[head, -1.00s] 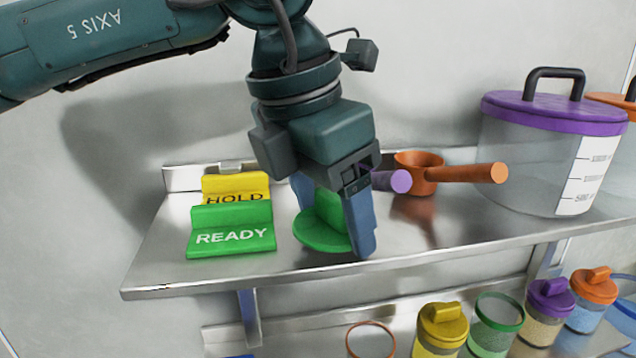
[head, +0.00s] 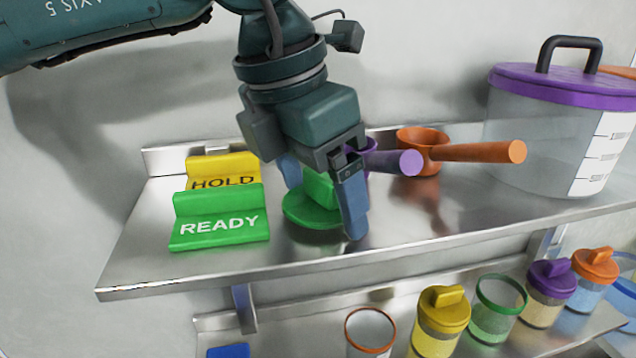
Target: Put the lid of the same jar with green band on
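The green lid (head: 305,213) with its raised grip lies on the upper steel shelf, right of the green READY sign. My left gripper (head: 322,205) points down over it, its two blue fingers spread on either side of the grip. The fingers look wide apart, and the near finger hides part of the lid. The jar with green band (head: 492,328) stands uncovered on the lower shelf, between the yellow-lidded and purple-lidded jars. My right gripper is out of view.
A yellow HOLD sign (head: 222,172) and the READY sign (head: 220,222) stand left of the lid. Purple (head: 398,162) and orange (head: 475,152) scoops and a large purple-lidded container (head: 545,140) are to the right. An orange-rimmed open jar (head: 370,330) is below.

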